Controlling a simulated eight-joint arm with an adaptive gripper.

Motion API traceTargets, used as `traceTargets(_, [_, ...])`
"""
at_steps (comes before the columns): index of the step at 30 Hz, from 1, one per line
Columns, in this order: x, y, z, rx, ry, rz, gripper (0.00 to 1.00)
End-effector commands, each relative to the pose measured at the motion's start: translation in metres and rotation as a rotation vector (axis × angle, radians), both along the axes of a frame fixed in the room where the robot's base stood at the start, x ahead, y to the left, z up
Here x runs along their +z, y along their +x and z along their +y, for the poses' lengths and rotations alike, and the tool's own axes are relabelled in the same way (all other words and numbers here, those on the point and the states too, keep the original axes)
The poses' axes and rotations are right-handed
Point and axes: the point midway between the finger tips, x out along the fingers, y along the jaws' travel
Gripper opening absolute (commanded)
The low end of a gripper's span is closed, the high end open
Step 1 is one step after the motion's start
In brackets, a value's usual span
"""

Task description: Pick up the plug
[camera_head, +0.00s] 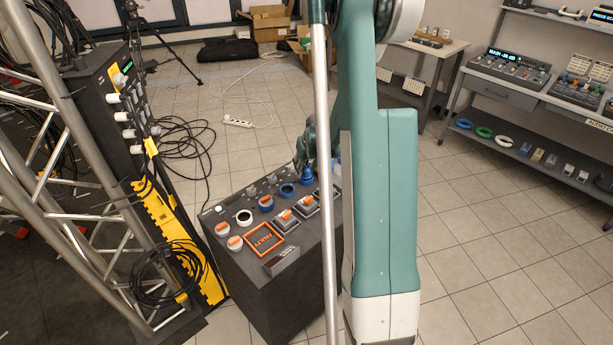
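A small blue plug-like piece (306,175) stands on the far right part of the dark grey console top. I take it to be the plug, but it is small and partly hidden. My gripper (303,160) is just above it, largely hidden behind my teal arm and small in view. I cannot tell whether its fingers are open, shut or touching the piece. White connectors (127,117) also sit in a row on the black panel at the left.
The console (283,292) carries a blue ring (287,190), a white ring (244,217), an orange-framed plate (263,239) and several orange-topped grey blocks. A metal truss (60,110) and coiled black cables (165,272) stand left. A power strip (238,123) lies on the tiled floor.

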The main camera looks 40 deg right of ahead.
Motion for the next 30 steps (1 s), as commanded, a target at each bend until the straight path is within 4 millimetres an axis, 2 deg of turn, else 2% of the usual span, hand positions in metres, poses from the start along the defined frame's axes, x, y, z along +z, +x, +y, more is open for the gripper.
traceTargets(10, [0.0002,0.0,0.0001,0.0,0.0,0.0,0.37])
traceTargets(17, [0.0001,-0.0002,0.0001,0.0,0.0,0.0,0.09])
traceTargets(30, [0.0049,-0.0001,0.0001,0.0,0.0,0.0,0.09])
